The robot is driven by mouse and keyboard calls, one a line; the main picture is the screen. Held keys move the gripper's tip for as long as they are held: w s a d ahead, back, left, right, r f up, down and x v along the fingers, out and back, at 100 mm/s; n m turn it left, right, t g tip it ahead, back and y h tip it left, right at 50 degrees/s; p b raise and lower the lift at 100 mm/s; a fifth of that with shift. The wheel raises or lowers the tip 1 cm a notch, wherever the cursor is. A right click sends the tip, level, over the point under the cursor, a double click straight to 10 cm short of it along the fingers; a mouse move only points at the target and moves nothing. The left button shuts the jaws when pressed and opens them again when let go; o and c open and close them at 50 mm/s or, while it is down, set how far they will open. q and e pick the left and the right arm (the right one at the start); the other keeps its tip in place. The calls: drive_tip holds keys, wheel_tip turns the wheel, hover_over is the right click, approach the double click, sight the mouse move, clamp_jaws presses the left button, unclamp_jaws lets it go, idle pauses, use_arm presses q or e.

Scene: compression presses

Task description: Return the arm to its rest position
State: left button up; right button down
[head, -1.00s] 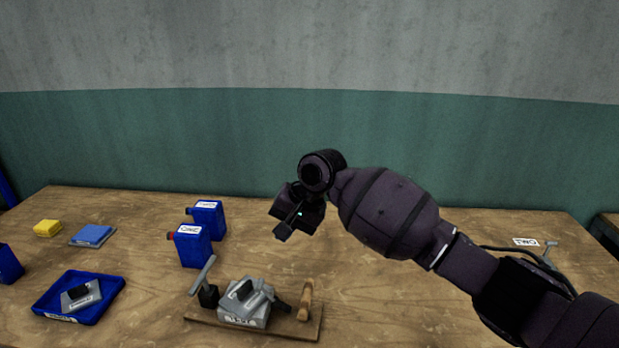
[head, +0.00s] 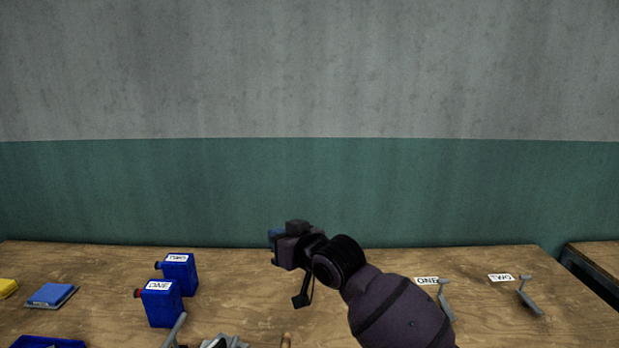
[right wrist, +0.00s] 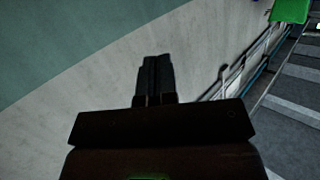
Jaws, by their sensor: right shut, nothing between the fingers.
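My right arm comes in from the lower right in the head view. Its right gripper (head: 290,248) is raised above the table, in front of the green wall band, touching nothing. In the right wrist view its fingers (right wrist: 154,80) are shut together with nothing between them. My left gripper is in neither view. On the table (head: 245,290) below, the press (head: 222,342) is cut off by the bottom edge of the head view.
Two blue canisters (head: 163,304) stand left of the arm. A blue block on a grey plate (head: 51,295), a yellow block (head: 7,288) and a blue tray (head: 45,342) are farther left. Labels "ONE" (head: 427,281) and "TWO" (head: 501,277) lie right, beside grey levers (head: 529,297).

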drive_tip(key=s+d+f+m+t+h, duration=0.2)
drive_tip(key=s+d+f+t+h, duration=0.15)
drive_tip(key=d+f, duration=0.8)
drive_tip(key=s+d+f+m+h, duration=0.1)
drive_tip(key=s+d+f+h, duration=0.1)
drive_tip(key=s+d+f, duration=0.4)
drive_tip(key=s+d+f+m+h+b, duration=0.1)
drive_tip(key=s+d+f+h, duration=0.1)
drive_tip(key=s+d+f, duration=0.4)
drive_tip(key=s+d+f+m+g+h, duration=0.1)
drive_tip(key=s+d+f+h, duration=0.1)
drive_tip(key=s+d+f, duration=0.4)
drive_tip(key=shift+s+d+f+m+h, duration=0.1)
drive_tip(key=shift+s+d+m+h, duration=0.3)
drive_tip(key=shift+s+d, duration=0.6)
drive_tip(key=s+d+f+g, duration=0.2)
drive_tip(key=s+f, duration=0.4)
drive_tip(key=s, duration=0.4)
drive_tip(key=shift+d+f+m+h, duration=0.3)
drive_tip(key=shift+f+m+h, duration=0.05)
drive_tip(key=shift+m+h, duration=0.1)
